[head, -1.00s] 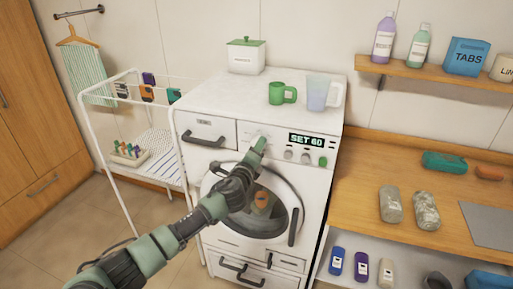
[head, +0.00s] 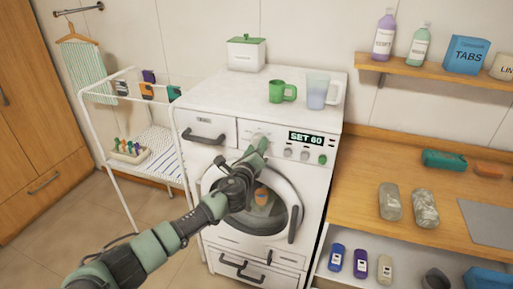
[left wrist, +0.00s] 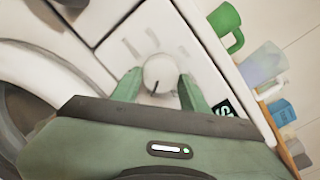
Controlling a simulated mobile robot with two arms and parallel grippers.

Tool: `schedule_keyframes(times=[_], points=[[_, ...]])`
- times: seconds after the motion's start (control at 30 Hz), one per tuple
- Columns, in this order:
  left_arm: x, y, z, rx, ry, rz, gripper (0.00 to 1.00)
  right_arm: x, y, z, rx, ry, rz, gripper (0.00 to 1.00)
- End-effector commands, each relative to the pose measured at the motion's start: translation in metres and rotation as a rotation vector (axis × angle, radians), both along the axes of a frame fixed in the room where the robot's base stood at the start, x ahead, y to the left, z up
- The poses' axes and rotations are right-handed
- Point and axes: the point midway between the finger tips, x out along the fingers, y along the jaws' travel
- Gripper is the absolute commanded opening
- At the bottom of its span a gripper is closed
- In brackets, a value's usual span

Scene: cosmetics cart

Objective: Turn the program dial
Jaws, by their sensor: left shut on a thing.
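The white washing machine (head: 225,232) stands in the middle of the head view. Its program dial (left wrist: 160,73) is a round white knob with a dark pointer mark, clear in the left wrist view. My left gripper (left wrist: 158,84) has one green finger on each side of the dial and is shut on it. In the head view my left gripper (head: 259,143) reaches the front panel and hides most of the dial. The display (head: 306,138) reads "SET 60". My right gripper is not in view.
Small knobs (head: 288,152) and a green button (head: 322,159) sit right of the dial. A green mug (head: 276,92) and a clear jug (head: 317,93) stand on top of the machine. A drying rack (head: 98,150) is at left, a wooden counter (head: 350,190) at right.

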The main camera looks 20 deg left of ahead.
Motion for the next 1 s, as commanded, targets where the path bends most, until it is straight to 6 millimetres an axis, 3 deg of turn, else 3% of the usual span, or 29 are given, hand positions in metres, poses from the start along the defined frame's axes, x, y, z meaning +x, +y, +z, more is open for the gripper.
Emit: schedule_keyframes(times=[0.13, 0.17, 0.23, 0.63, 1.0], points=[[-0.001, 0.0, -0.002, -0.001, 0.004, 0.0, 0.04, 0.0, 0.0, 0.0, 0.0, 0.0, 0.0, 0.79], [-0.001, 0.0, -0.002, -0.001, 0.004, 0.0, 0.47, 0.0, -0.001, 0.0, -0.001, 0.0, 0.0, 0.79], [-0.001, 0.0, -0.002, -0.001, 0.004, 0.0, 0.66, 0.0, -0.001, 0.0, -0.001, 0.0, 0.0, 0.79], [-0.005, 0.0, -0.001, -0.002, 0.0, 0.0, 0.66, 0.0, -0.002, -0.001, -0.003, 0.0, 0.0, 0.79], [-0.057, -0.002, -0.001, -0.002, 0.002, -0.002, 0.66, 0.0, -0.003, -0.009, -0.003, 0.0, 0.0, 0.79]])
